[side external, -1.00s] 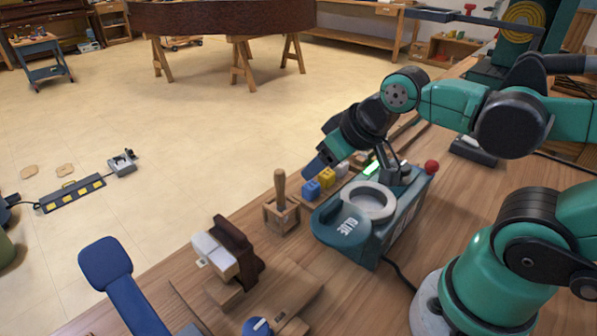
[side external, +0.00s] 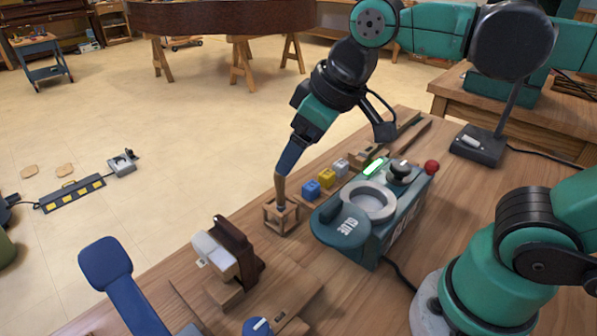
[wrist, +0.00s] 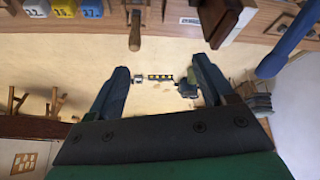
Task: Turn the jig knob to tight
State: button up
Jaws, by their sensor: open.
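The jig knob (side external: 258,327) is blue with a white pointer line. It sits on the wooden jig (side external: 290,292) at the bottom edge of the side external view, partly cut off. The jig carries a white key block (side external: 217,252) and a dark brown clamp piece (side external: 238,248). My gripper (side external: 287,165) is up and to the right of the knob, well apart from it, pointing down near a wooden-handled tool (side external: 280,188). In the wrist view its two fingers (wrist: 161,64) are spread with nothing between them. The knob cannot be made out there.
The tool stands in a small wooden holder (side external: 281,216). A green glue pot (side external: 343,229) with a black knob (side external: 401,173) and lit green light stands right of it. Blue (side external: 311,189), yellow (side external: 327,178) and grey blocks line up behind. Bench surface (side external: 445,205) right of the pot is clear.

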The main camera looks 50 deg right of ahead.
jog(key=s+a+n+g, duration=0.35)
jog(key=a+n, duration=0.25)
jog(key=a, duration=0.4)
jog(key=n+g+h, duration=0.1)
jog(key=n+g, duration=0.1)
jog(key=n, duration=0.2)
send_over(255, 328)
notch_tip(255, 328, down, 9)
jog(key=shift+f, duration=3.45)
grip_shut()
